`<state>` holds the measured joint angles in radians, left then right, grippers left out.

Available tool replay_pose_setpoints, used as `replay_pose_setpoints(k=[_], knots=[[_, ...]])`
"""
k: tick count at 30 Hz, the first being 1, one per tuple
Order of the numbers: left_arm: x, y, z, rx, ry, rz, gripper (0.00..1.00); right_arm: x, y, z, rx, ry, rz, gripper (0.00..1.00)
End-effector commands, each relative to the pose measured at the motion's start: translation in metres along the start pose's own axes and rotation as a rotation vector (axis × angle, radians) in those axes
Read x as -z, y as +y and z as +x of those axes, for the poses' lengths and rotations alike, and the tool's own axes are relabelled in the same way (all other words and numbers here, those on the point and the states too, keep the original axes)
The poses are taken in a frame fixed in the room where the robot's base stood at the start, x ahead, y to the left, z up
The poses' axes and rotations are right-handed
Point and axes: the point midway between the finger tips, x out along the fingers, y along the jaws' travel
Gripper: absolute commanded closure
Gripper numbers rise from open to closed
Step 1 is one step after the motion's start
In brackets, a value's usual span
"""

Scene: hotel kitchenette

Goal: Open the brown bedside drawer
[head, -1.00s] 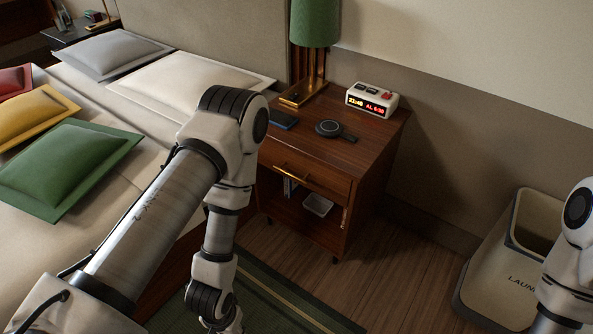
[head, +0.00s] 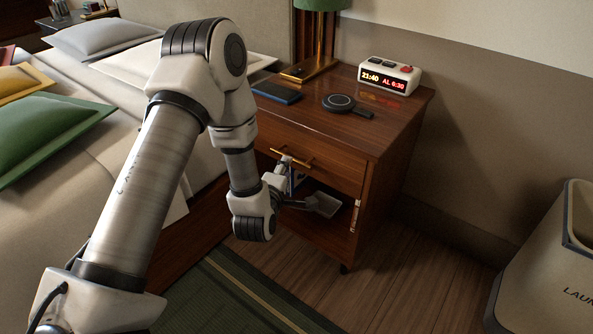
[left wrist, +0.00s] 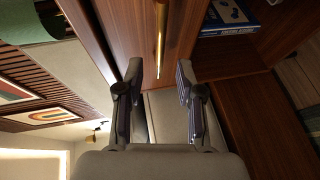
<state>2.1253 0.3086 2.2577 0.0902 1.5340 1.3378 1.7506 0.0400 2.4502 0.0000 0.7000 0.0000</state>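The brown bedside drawer (head: 325,165) is the top front of the wooden nightstand and looks shut. Its brass bar handle (head: 305,162) runs across the front; in the left wrist view the handle (left wrist: 161,40) appears upright, just beyond the fingertips and roughly centred between them. My left gripper (head: 298,180) is at the nightstand front, partly overlapping the handle in the head view. In the left wrist view the gripper (left wrist: 160,82) has its two fingers apart with nothing held. Whether a finger touches the handle cannot be told. My right gripper is out of view.
On the nightstand top are an alarm clock (head: 389,76), a dark round charger (head: 340,102), a blue flat item (head: 277,92) and a lamp (head: 322,50). An open shelf holding books (left wrist: 230,15) lies under the drawer. The bed is left, a laundry bin (head: 550,270) right.

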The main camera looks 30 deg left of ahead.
Motion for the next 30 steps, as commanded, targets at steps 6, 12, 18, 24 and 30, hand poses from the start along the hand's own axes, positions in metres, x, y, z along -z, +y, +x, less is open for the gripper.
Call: replay_pose_setpoints(k=[6,12,18,24,30], knots=[[0.0,-0.001,0.041,-0.002,0.001,0.001,0.63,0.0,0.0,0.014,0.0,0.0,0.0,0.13],[0.0,0.0,0.067,0.002,-0.001,0.002,0.63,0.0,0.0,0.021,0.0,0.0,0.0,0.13],[0.0,0.001,0.069,0.003,-0.001,0.003,0.63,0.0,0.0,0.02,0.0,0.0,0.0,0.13],[0.0,0.001,0.069,0.003,-0.001,0.003,1.0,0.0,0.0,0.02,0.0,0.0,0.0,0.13],[0.0,0.001,0.069,0.003,-0.001,0.003,1.0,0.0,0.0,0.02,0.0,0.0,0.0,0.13]])
